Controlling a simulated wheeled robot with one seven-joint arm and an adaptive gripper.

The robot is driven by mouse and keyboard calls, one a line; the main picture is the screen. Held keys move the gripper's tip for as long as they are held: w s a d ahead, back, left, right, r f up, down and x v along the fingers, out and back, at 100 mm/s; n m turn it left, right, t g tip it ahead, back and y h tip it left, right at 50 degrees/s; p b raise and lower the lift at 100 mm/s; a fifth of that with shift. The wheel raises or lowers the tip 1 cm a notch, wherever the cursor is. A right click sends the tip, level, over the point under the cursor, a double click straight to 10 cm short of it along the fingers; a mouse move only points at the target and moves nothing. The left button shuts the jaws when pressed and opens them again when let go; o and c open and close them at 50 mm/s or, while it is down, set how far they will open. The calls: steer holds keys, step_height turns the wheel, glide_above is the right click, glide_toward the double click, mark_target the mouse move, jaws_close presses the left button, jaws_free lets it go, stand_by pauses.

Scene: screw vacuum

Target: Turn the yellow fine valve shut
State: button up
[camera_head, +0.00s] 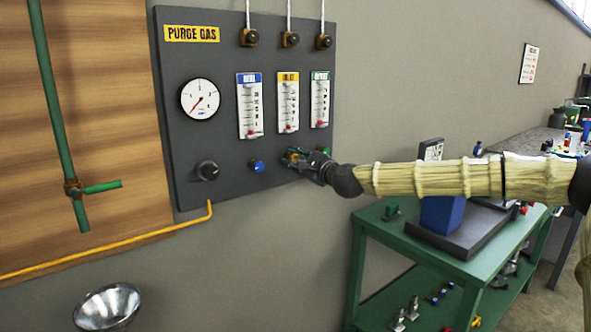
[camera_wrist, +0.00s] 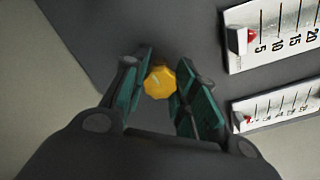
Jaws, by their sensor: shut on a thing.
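The yellow fine valve (camera_wrist: 160,82) is a small faceted knob on the dark panel. In the wrist view it sits between the tips of my gripper (camera_wrist: 158,88), whose green-padded fingers close on it from both sides. In the head view my gripper (camera_head: 296,157) is at the lower right of the purge gas panel (camera_head: 230,185), below the yellow-labelled flow tube (camera_head: 288,102), and it mostly hides the yellow knob. The red float in that tube is near the bottom of its scale.
A blue knob (camera_head: 257,166) and a black knob (camera_head: 207,170) are left of my gripper on the panel. A round gauge (camera_head: 200,98) is above. A green cart (camera_head: 372,225) stands below my arm at right. A yellow pipe (camera_head: 120,243) runs along the lower left.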

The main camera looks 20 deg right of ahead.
steer(key=shift+d+f+m+b, duration=0.1)
steer(key=shift+m+b, duration=0.45)
steer(key=shift+m, duration=0.05)
steer(key=o, duration=1.1)
steer(key=shift+c, duration=0.2)
steer(key=v, duration=1.2)
